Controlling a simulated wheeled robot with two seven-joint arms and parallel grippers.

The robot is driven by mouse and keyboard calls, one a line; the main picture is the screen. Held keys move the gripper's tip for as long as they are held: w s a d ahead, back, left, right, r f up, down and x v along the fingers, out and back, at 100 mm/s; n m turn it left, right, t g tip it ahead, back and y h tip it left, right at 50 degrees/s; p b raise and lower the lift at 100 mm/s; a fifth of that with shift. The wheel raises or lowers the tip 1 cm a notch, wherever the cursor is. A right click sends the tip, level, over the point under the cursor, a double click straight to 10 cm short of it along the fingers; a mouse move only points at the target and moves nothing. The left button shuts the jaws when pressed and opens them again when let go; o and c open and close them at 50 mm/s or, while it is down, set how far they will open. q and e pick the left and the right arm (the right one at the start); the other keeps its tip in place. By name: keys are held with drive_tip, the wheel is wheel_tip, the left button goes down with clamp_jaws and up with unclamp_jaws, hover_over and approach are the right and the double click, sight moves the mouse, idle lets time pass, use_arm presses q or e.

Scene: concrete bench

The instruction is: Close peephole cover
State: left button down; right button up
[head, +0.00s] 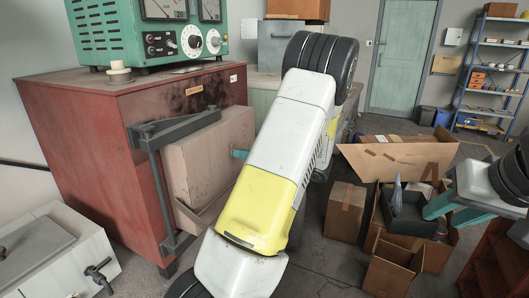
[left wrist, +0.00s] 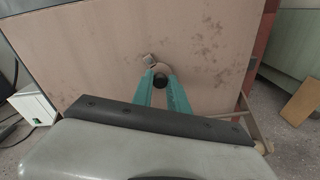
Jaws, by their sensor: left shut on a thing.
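A tan panel (head: 208,150) stands on the side of the red cabinet and fills much of the left wrist view (left wrist: 215,50). On it are a small round peephole cover (left wrist: 163,68) and a little metal piece (left wrist: 148,59) beside it. A dark round spot (left wrist: 160,81) shows between my fingertips. My left gripper (left wrist: 162,78) has its teal fingers at the cover and is shut on it; the fingers partly hide it. In the head view my left gripper (head: 240,153) shows only in part, behind my arm. My right gripper (head: 450,209) is at the right, fingers apart, holding nothing visible.
The red cabinet (head: 90,130) carries a green meter box (head: 150,35) and a grey hinged bracket (head: 158,170) beside the panel. Cardboard boxes (head: 345,210) crowd the floor at right. A shelf (head: 490,80) and door (head: 405,55) are behind.

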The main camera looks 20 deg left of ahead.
use_arm(q)
drive_tip(key=m, duration=0.2)
drive_tip(key=s+m, duration=0.1)
drive_tip(key=m, duration=0.1)
drive_tip(key=shift+f+m+g, duration=0.15)
drive_tip(key=shift+m+g, duration=0.15)
drive_tip(key=shift+s, duration=0.1)
idle(0.4)
drive_tip(key=c, duration=1.3)
unclamp_jaws()
drive_tip(key=d, duration=0.7)
drive_tip(key=shift+s+d+r, duration=0.25)
drive_tip(key=shift+d+r, duration=0.05)
drive_tip(key=shift+d, duration=0.05)
